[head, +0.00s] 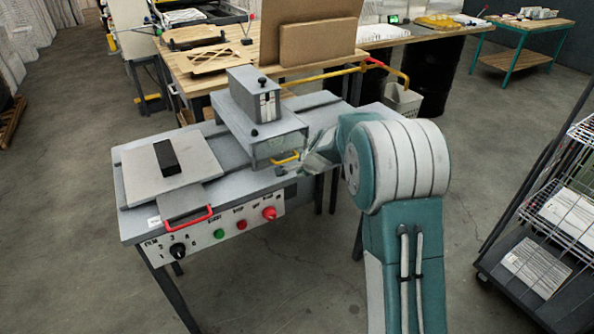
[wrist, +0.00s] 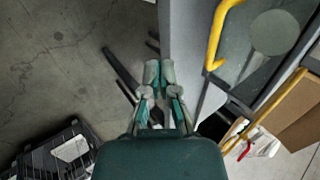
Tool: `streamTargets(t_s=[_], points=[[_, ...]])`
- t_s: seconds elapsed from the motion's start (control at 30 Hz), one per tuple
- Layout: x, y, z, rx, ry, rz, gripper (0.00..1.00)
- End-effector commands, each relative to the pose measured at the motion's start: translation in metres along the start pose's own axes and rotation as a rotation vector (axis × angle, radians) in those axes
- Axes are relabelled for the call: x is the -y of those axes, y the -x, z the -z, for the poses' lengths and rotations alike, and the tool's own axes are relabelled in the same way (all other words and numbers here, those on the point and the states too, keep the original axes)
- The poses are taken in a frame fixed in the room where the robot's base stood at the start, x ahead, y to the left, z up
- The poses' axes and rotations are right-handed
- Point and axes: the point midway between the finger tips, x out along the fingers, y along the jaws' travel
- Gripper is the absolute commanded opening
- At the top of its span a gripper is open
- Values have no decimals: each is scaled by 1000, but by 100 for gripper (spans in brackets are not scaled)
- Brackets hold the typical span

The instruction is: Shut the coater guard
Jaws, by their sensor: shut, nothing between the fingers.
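The coater is a grey bench machine (head: 238,190). Its guard is a clear panel (head: 275,148) under the boxy grey head, with a yellow handle (head: 287,157) at its front. How far the guard stands open is hard to tell. In the wrist view the yellow handle (wrist: 215,45) and clear panel (wrist: 250,70) are at the upper right. My gripper (wrist: 160,68) is shut and empty, left of the handle and apart from it, with floor showing beyond its tips. In the head view my gripper (head: 300,170) is near the handle, blurred and partly hidden by my arm.
A flat plate with a black block (head: 167,160) and a red handle (head: 190,217) is at the machine's left. Knobs and buttons (head: 240,225) line the front panel. A wooden table (head: 195,85) with boards stands behind. A wire rack cart (head: 550,225) is at right. Floor is clear in front.

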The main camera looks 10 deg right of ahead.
Motion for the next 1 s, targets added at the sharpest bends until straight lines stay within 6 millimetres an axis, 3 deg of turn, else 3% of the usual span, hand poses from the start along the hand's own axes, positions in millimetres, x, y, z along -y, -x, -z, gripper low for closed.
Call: streamTargets(t_s=[0.4,0.77,0.87,1.0], points=[[-43,50,1,-2,-2,1,0],[-50,66,-3,2,19,3,0],[-48,89,-15,12,95,7,0],[-51,138,-42,30,275,3,0]])
